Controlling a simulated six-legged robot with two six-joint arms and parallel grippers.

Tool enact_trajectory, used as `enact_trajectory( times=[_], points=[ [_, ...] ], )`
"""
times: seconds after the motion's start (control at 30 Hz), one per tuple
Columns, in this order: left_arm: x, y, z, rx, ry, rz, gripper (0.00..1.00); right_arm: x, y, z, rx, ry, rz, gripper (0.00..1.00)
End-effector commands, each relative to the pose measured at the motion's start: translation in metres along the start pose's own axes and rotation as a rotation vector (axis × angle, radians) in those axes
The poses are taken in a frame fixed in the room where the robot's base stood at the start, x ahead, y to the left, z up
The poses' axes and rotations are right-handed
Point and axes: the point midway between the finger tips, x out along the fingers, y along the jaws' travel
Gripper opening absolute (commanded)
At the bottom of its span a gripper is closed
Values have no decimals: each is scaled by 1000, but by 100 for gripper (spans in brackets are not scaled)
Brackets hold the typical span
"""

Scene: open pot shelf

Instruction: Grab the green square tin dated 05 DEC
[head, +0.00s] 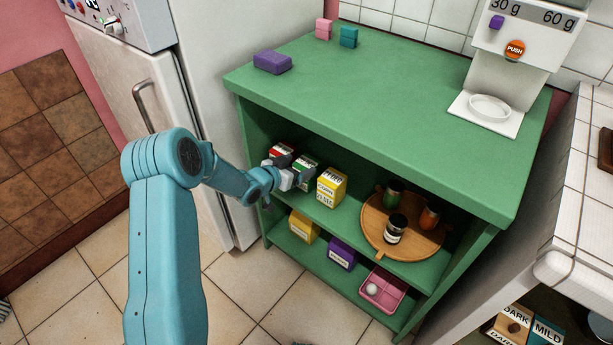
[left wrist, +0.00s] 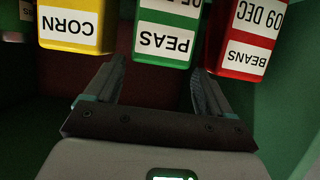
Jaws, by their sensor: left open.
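The green square tin (left wrist: 165,28) labelled PEAS shows in the left wrist view, upside down. Its date is partly cut off at the top edge. In the head view the green tin (head: 307,166) stands on the upper inner shelf between the red and yellow tins, partly behind my gripper. My left gripper (head: 285,178) is at the front of the tins, open and empty. In the left wrist view the left gripper's fingertips (left wrist: 158,68) lie at either side of the green tin's near end, close to the gaps beside it. My right gripper is not in view.
A red tin (left wrist: 240,40) marked BEANS, 09 DEC, and a yellow CORN tin (left wrist: 76,22) flank the green tin closely. A round wooden tray (head: 376,236) with jars stands right on the same shelf (head: 349,232). The green top board (head: 385,110) overhangs the shelf.

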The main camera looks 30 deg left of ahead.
Motion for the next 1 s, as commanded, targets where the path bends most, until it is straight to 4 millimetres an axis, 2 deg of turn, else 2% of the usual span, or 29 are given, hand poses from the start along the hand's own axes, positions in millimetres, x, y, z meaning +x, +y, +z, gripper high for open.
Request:
enact_trajectory(
  times=[0.17, 0.4, 0.5, 0.77, 0.93, 0.97, 1.0],
  points=[
    [15, 2, 0, 1, 1, 1, 83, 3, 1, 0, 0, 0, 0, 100],
    [53, 2, 2, 3, 1, 2, 83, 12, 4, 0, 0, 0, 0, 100],
    [63, 2, 0, 1, 1, 2, 83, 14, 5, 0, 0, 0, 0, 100],
    [66, 2, -1, 1, 0, 1, 83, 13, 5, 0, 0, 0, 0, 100],
    [66, 1, -1, 1, 0, 1, 31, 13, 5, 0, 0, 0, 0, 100],
    [65, 1, -2, 2, 3, 0, 26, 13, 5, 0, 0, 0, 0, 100],
    [65, 1, -2, 2, 3, 0, 26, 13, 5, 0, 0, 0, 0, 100]
  ],
)
